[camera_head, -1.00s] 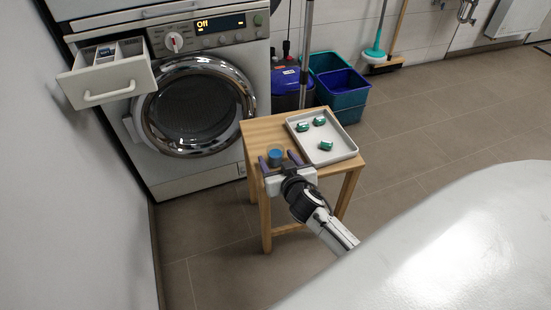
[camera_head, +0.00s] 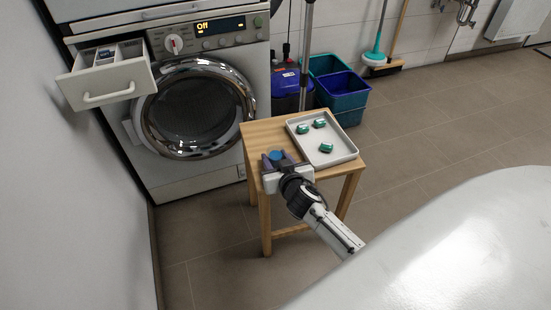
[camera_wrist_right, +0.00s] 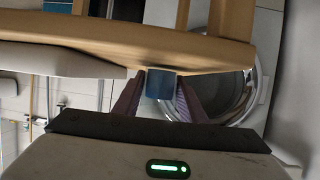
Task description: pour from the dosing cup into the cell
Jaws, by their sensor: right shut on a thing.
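The blue dosing cup (camera_head: 277,155) stands at the near left of the small wooden table. My right gripper (camera_head: 277,158) is shut on it, a finger on each side; the cup also shows between the fingers in the right wrist view (camera_wrist_right: 160,84). The cup looks upright, at the tabletop; its contents cannot be made out. The open detergent drawer (camera_head: 108,78) sticks out at the upper left of the washing machine, with its divided cells (camera_head: 104,54) facing up. My left gripper is out of view.
A grey tray (camera_head: 345,152) with several green capsules takes up the table's right side. The washing machine (camera_head: 206,150) has its round door shut. Blue and teal buckets (camera_head: 343,88) stand behind the table. Floor shows between the machine and the table.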

